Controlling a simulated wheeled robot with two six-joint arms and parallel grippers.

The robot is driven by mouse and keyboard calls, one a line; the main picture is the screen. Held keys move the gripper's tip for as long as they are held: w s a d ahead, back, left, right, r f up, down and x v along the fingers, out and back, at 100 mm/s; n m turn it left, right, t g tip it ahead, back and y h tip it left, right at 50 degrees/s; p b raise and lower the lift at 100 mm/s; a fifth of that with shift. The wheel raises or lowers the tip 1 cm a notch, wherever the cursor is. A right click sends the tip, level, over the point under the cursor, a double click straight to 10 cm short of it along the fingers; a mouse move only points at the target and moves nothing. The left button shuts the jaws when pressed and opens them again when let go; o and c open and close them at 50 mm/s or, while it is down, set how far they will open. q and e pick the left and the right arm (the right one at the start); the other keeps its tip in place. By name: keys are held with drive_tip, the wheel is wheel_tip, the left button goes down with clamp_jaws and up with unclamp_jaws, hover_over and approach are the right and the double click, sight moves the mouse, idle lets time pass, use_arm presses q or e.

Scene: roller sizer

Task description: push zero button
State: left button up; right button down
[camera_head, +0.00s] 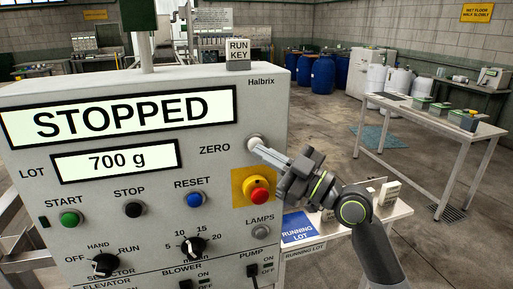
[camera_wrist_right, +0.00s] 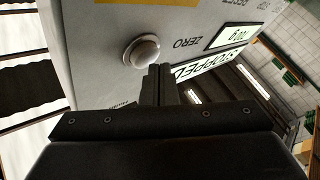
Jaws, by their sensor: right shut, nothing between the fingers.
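The zero button (camera_head: 253,141) is a pale round knob on the grey control panel (camera_head: 265,108), just right of the word ZERO. It also shows large in the right wrist view (camera_wrist_right: 141,53), standing out from the panel face. My right gripper (camera_head: 262,150) reaches in from the right, its fingers shut and empty. Its tips overlap the button's lower edge in the head view. In the right wrist view the dark fingertips (camera_wrist_right: 158,70) lie close beside the button. I cannot tell whether they touch it. The left gripper is out of view.
A red emergency knob (camera_head: 259,195) on a yellow plate sits just below my right gripper. The displays (camera_head: 118,117) read STOPPED and 700 g. A RUN KEY block (camera_head: 238,50) stands on top.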

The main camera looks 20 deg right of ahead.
drive_tip(key=shift+w+b, duration=0.5)
idle(0.6)
idle(0.3)
drive_tip(key=shift+s, duration=0.9)
drive_tip(key=s+p, duration=0.1)
drive_tip(key=s, duration=0.4)
drive_tip(key=shift+d, duration=0.1)
idle(0.3)
